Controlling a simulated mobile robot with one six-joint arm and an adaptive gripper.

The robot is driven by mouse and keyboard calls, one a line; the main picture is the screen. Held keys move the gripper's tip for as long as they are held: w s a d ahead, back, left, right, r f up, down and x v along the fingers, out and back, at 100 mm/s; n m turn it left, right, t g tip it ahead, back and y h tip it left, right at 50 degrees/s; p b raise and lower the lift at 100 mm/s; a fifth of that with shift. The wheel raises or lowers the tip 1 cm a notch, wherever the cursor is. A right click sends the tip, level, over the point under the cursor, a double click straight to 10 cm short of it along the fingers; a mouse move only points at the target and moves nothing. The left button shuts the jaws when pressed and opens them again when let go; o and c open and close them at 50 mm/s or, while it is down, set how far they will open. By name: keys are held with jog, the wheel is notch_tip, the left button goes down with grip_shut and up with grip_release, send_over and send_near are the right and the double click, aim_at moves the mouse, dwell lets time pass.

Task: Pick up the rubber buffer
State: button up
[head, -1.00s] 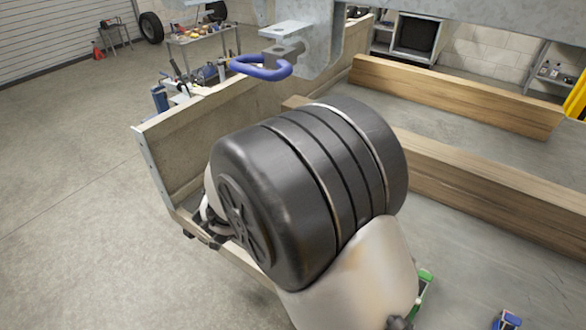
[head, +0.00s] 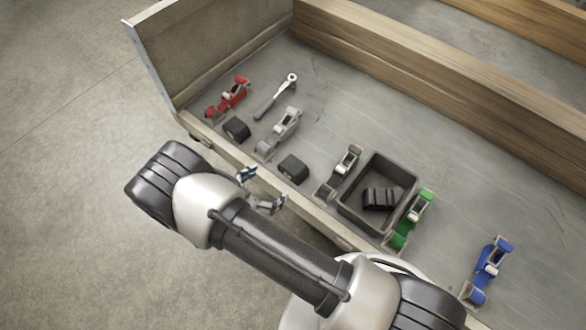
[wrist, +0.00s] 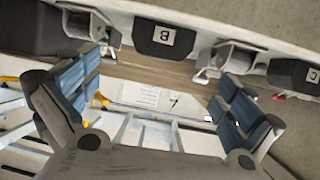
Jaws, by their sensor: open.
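Black blocks that look like rubber buffers lie on the grey trailer floor. One black block (head: 293,168) lies near the side board; in the wrist view it appears to be the block marked B (wrist: 163,40). Another black block (head: 236,128) lies farther left, apparently the block marked C (wrist: 295,76). Dark ribbed pieces (head: 380,200) sit in a dark bin (head: 400,166). My gripper (head: 259,190) is open and empty, outside the side board and near the first block. Its blue-padded fingers are spread in the wrist view (wrist: 155,105).
Red (head: 230,97), grey (head: 280,133), black-and-silver (head: 340,170), green (head: 412,220) and blue (head: 487,270) ratchet-like pieces stand along the floor. A ratchet wrench (head: 276,95) lies near the red one. The low side board (head: 235,158) runs between my gripper and them. The floor beyond is clear.

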aim_at(293, 168)
jog(key=b+x, duration=0.1)
jog(key=x, duration=0.6)
jog(key=shift+a+f, duration=0.1)
jog(key=b+x, duration=0.2)
jog(key=x, duration=0.2)
jog(key=shift+f, duration=0.15)
jog(key=shift+w+d+f, duration=0.1)
jog(key=shift+w+d, duration=0.25)
jog(key=shift+d, duration=0.05)
jog(key=shift+c, duration=0.4)
jog(key=c, duration=1.2)
